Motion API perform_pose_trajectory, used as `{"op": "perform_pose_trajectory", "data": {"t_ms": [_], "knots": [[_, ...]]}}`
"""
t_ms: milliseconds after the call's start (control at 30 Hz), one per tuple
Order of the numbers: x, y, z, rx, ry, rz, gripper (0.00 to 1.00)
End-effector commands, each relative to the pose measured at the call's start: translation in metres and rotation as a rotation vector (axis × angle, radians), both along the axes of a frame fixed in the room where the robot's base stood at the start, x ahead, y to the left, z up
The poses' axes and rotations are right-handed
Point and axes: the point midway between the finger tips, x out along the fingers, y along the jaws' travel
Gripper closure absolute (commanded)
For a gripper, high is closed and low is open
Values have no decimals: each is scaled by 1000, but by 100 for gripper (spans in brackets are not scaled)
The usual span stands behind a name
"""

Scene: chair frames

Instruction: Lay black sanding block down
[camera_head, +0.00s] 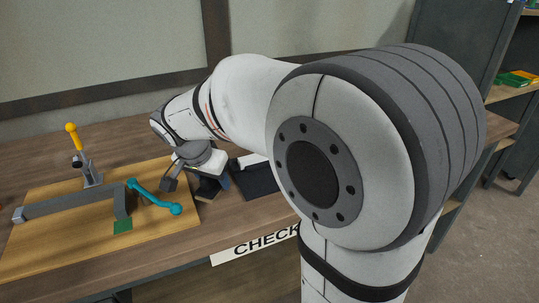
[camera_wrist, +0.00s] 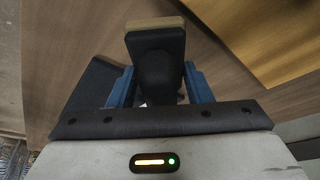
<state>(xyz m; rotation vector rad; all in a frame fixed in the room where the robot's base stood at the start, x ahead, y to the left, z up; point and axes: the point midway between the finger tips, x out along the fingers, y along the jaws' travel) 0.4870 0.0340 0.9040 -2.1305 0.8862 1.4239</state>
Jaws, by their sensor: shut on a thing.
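The black sanding block (camera_wrist: 157,45) has a dark knob-like handle and a tan pad at its end. My gripper (camera_wrist: 160,84) is shut on its handle, between two blue fingers. In the head view, my gripper (camera_head: 217,184) is low over the bench, with the block (camera_head: 207,187) partly hidden by the wrist. The block is between the wooden board and a dark flat tray or mat (camera_head: 260,183). I cannot tell whether it touches the bench. The dark tray also shows at the left of the wrist view (camera_wrist: 84,84).
A wooden board (camera_head: 60,250) on the bench holds a grey frame (camera_head: 75,204), a yellow-handled clamp (camera_head: 74,138) and a teal lever (camera_head: 155,199). A "CHECK" label (camera_head: 255,244) is on the bench's front edge. My arm hides the bench's right part.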

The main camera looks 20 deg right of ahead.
Motion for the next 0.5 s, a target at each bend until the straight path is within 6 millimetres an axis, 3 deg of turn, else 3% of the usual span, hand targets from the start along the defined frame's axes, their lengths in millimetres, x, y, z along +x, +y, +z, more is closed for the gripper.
{"op": "perform_pose_trajectory", "data": {"t_ms": [500], "knots": [[0, 0, -17, 0, 0, 0, 76]]}}
